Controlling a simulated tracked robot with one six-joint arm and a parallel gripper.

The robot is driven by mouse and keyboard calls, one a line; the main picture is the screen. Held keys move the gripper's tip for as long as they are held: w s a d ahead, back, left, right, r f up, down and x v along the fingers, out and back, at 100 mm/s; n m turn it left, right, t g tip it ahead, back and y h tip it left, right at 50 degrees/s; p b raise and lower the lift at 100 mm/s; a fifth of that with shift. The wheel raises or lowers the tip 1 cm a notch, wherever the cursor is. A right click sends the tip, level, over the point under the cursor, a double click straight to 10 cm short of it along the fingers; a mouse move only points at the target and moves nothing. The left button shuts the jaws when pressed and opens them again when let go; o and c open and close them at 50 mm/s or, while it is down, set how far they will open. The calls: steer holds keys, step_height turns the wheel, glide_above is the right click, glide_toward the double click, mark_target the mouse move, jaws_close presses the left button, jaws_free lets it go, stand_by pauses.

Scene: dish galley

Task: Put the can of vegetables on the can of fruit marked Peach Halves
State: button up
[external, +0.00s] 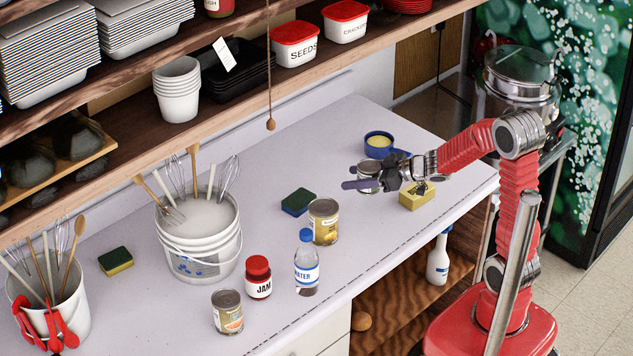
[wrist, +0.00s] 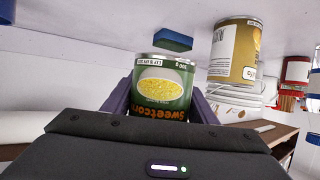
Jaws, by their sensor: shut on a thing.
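A green sweetcorn can (wrist: 164,88) is between the purple fingers of my gripper (wrist: 160,100), which is shut on it. In the external view the can (external: 368,168) is partly hidden behind my gripper (external: 366,180), over the right part of the counter. I cannot tell whether it touches the counter. A can with a yellow label (external: 323,222) stands upright mid-counter; it also shows in the wrist view (wrist: 234,52). Another can with an orange picture (external: 228,312) stands at the front edge. Neither label is readable, so I cannot tell which is Peach Halves.
A water bottle (external: 307,264) and a red-lidded jam jar (external: 258,278) stand between the two cans. A dark green sponge (external: 298,202) lies behind the yellow-label can. A utensil bucket (external: 200,245) stands left.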

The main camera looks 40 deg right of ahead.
steer(key=shift+a, duration=0.1)
steer(key=a+r+n+y, duration=0.1)
steer(key=a+r, duration=0.1)
steer(key=a, duration=0.3)
steer(key=a+r+n+g+y, duration=0.1)
steer(key=a+r, duration=0.2)
steer(key=a, duration=0.2)
steer(key=a+r+n+y, duration=0.1)
steer(key=a+r, duration=0.2)
steer(key=a, duration=0.2)
steer(key=shift+a+r+g, duration=0.15)
steer(key=shift+g, duration=0.25)
steer(key=r, duration=0.1)
steer(key=w+r, duration=0.1)
steer(key=a+r+m+h, duration=0.1)
steer(key=shift+w+r+t, duration=0.25)
steer(key=shift+t, duration=0.15)
glide_above(311, 205)
steer(key=shift+f, duration=3.15)
